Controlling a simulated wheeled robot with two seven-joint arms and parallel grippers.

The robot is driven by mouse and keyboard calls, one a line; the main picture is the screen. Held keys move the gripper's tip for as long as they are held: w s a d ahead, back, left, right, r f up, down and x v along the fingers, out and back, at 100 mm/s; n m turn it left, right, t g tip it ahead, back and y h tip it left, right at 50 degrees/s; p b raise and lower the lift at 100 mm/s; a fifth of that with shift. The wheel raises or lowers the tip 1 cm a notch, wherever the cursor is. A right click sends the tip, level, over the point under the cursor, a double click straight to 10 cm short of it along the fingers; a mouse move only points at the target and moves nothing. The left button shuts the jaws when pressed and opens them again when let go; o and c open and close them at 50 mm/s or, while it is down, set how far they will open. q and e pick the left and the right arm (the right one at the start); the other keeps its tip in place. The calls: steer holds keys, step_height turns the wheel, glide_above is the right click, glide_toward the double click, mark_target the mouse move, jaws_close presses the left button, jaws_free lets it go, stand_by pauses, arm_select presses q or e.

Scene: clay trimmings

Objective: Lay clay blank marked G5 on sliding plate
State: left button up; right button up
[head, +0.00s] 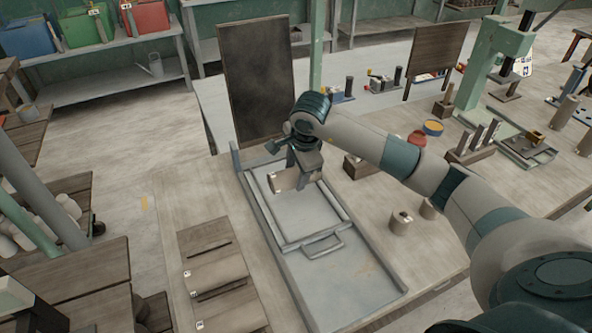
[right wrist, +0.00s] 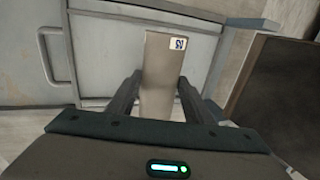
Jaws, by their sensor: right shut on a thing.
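My right gripper (head: 303,171) is shut on a pale clay blank (head: 285,183) over the far part of the grey sliding plate (head: 296,222). In the right wrist view the blank (right wrist: 158,60) stands out between the two fingers, with a small white label (right wrist: 177,44) whose characters I cannot read surely. The plate (right wrist: 105,52) lies beyond the blank there; whether they touch is unclear. The plate has a handle (head: 322,247) at its near end. My left gripper is not in view.
Several labelled blanks lie on a wooden rack (head: 205,233) left of the plate's long grey tray (head: 345,292). A dark upright board (head: 257,80) stands behind the plate. Small cylinders (head: 401,224) and a wooden block holder (head: 472,145) stand to the right.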

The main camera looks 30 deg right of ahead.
steer(key=shift+f+b, duration=0.8)
steer(key=shift+f, duration=1.1)
steer(key=shift+f+b, duration=0.55)
steer(key=shift+b, duration=0.15)
steer(key=o, duration=1.6)
